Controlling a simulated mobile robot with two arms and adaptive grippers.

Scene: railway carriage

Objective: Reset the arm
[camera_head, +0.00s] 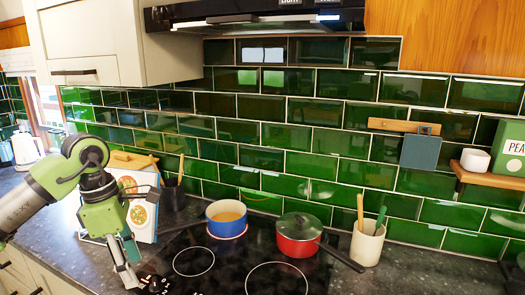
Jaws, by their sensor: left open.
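My left arm comes in from the left, green and grey. Its gripper (135,272) points down over the front left of the black hob, with its fingers apart and nothing seen between them. Its tips are near the bottom edge of the view, and I cannot tell how high they are above the surface. My right gripper is not in view.
A blue pot (226,220) and a lidded red pan (299,235) stand on the hob (228,268). A utensil crock (367,243) stands to the right. A recipe book (140,205) stands behind my arm. The front hob rings are clear.

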